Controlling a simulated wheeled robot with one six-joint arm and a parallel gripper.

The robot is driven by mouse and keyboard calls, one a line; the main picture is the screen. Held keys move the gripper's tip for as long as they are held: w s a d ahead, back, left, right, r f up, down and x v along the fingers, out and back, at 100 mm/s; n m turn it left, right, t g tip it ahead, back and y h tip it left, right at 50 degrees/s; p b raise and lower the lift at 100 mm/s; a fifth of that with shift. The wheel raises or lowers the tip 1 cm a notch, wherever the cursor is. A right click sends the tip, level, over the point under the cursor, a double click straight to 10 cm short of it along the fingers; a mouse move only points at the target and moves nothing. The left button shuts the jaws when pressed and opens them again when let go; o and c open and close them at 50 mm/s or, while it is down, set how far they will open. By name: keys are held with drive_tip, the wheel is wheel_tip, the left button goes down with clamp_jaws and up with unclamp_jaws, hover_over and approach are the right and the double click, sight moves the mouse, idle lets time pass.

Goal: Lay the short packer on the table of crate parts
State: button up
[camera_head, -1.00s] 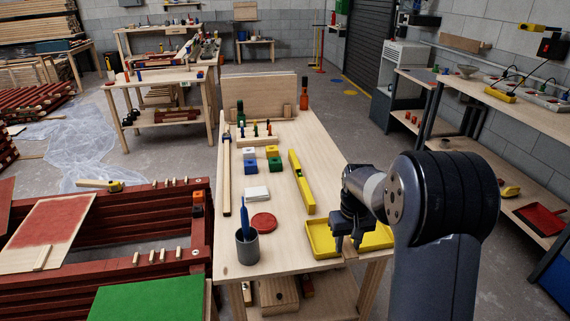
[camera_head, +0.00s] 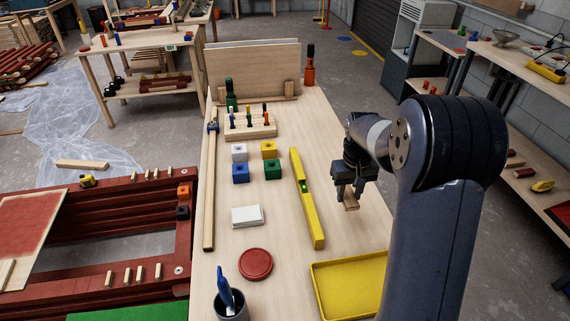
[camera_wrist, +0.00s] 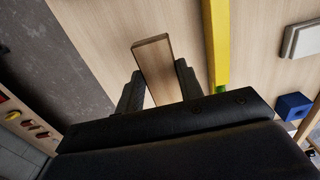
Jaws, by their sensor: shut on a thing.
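My gripper (camera_head: 348,190) is shut on a short wooden block, the short packer (camera_head: 351,202). It points down over the near bench (camera_head: 280,220), right of the yellow level (camera_head: 308,200) and beyond the yellow tray (camera_head: 350,283). In the wrist view the packer (camera_wrist: 155,68) sits between the two dark fingers (camera_wrist: 160,88), its far end sticking out past them. I cannot tell whether it touches the bench top. A table at the back left (camera_head: 145,48) carries small coloured pieces and has red pieces on its lower shelf; which table is the one for crate parts is not marked.
The near bench holds a red disc (camera_head: 256,264), a white block (camera_head: 247,216), coloured cubes (camera_head: 269,169), a peg rack (camera_head: 250,131) and a cup (camera_head: 231,305). Red battens (camera_head: 110,250) stand to the left. Bare bench top lies around the gripper.

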sight(342, 221)
drive_tip(key=shift+w, duration=0.25)
drive_tip(key=shift+w+f, duration=0.1)
drive_tip(key=shift+f, duration=5.05)
drive_tip(key=o, duration=1)
drive_tip(key=shift+o, duration=0.2)
drive_tip(key=shift+r, duration=0.15)
wheel_tip(342, 221, up, 12)
drive_tip(key=shift+r, duration=0.1)
